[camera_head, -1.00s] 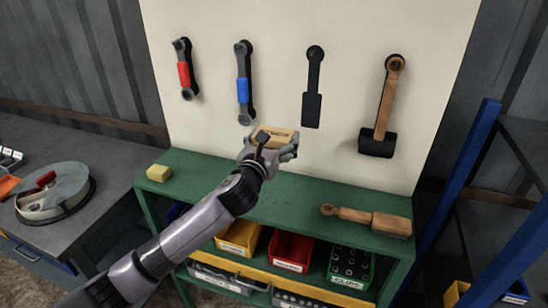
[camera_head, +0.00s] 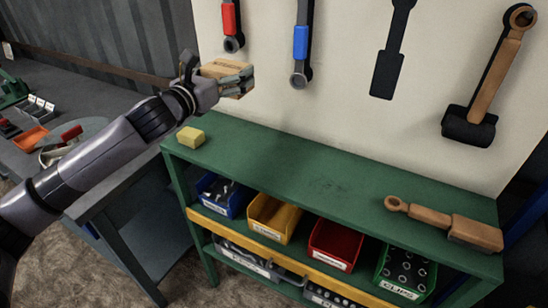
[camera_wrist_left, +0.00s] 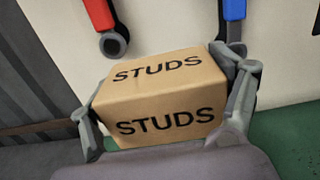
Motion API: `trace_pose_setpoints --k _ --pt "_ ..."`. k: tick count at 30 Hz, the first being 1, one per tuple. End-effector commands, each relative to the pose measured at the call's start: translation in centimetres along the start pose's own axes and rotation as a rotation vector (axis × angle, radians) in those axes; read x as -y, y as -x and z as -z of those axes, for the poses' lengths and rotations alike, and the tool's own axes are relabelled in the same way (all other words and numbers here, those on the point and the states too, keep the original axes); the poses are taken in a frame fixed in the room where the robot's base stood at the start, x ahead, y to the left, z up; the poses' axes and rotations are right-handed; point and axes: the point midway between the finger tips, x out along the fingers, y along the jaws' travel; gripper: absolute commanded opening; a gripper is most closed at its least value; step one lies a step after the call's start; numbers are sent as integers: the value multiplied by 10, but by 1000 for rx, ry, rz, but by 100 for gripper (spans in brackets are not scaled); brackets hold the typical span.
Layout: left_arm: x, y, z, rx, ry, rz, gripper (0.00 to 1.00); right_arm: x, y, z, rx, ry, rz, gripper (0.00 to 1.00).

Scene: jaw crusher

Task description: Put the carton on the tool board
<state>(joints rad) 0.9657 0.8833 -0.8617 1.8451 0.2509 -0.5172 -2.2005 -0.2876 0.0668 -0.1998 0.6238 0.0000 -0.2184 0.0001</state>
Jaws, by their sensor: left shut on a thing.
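The carton (camera_wrist_left: 165,95) is a brown cardboard box marked STUDS. My left gripper (camera_head: 215,78) is shut on it, with a finger on each side in the left wrist view. In the head view the carton (camera_head: 221,68) is held in the air above the left end of the green bench, in front of the pale tool board (camera_head: 345,110). The board carries a red-handled tool (camera_head: 231,22), a blue-handled tool (camera_head: 301,45), a black shape (camera_head: 392,55) and a wooden-handled mallet (camera_head: 488,85). My right gripper is not in view.
The green bench (camera_head: 300,165) has a yellow block (camera_head: 191,136) at its left end and a wooden brush-like tool (camera_head: 445,220) at its right. Its middle top is clear. Blue, yellow, red and green bins stand below. A grey table (camera_head: 125,168) stands at the left.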

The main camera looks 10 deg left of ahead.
Motion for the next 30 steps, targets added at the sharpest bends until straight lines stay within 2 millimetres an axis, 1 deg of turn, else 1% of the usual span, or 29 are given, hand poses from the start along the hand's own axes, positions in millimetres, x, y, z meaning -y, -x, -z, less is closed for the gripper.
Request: trace_pose_setpoints --k 1,3,6,10,15,18,20,24,30 --pt "1 0 11 -3 4 2 35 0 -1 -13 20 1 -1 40" --pt "1 0 28 -6 6 2 35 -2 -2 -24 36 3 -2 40" --pt "1 0 54 -5 7 1 35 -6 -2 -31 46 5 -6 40" --pt "0 1 87 -6 7 -1 35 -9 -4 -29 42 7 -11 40" --pt "1 0 126 -3 8 -1 35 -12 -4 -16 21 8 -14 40" --pt "0 0 140 -1 5 -1 35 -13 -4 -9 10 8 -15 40" --pt "0 0 145 1 4 -1 35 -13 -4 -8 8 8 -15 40" --pt "0 0 154 1 3 0 35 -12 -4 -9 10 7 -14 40" --pt "0 0 184 -1 5 -1 35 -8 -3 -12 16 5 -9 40"
